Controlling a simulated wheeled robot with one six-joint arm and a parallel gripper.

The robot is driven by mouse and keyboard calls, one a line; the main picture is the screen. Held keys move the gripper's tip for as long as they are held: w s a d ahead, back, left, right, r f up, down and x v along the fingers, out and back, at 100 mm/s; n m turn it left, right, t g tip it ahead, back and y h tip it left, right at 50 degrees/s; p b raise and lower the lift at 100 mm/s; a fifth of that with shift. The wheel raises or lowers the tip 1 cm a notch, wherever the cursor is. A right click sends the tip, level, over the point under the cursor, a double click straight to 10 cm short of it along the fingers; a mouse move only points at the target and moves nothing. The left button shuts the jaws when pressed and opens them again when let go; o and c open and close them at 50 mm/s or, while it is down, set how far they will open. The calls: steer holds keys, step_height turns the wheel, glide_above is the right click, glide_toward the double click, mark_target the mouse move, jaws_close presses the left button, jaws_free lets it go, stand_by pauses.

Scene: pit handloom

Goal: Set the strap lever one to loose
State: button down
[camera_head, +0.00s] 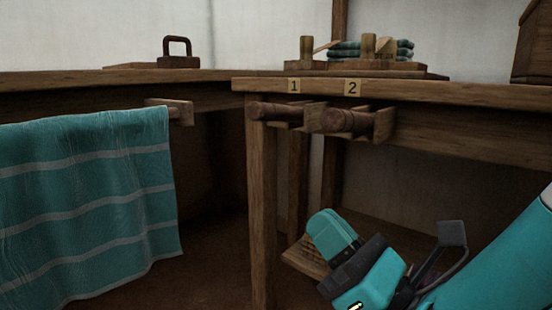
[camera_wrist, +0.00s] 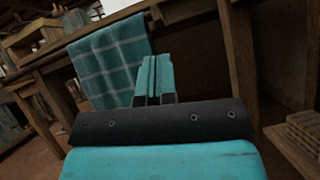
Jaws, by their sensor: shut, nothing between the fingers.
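Below tag 1 a round-ended wooden bar (camera_head: 272,110) sticks out under the edge; a similar bar (camera_head: 345,121) is below tag 2. On the tabletop above the tags stand two wooden posts (camera_head: 306,48). I cannot tell which of these parts is strap lever one, or its setting. My gripper (camera_head: 325,225) is below and in front of the table, apart from the bars. Its teal fingers (camera_wrist: 153,75) are shut and empty in the wrist view.
A teal striped cloth (camera_head: 90,205) hangs at the left on a wooden bar; it also shows in the wrist view (camera_wrist: 112,58). A table leg (camera_head: 262,200) stands left of my gripper. A low wooden slatted piece (camera_head: 300,258) lies behind it. A dark-handled block (camera_head: 177,52) sits on the left table.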

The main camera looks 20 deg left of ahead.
mark_target(282, 114)
stand_by(0.3)
steer(key=d+r+p+x, duration=0.1)
steer(key=r+p+x, duration=0.1)
steer(key=x, duration=1.1)
steer(key=shift+s+d+r+p, duration=0.15)
steer(key=shift+s+d+p, duration=0.15)
steer(key=shift+p, duration=0.5)
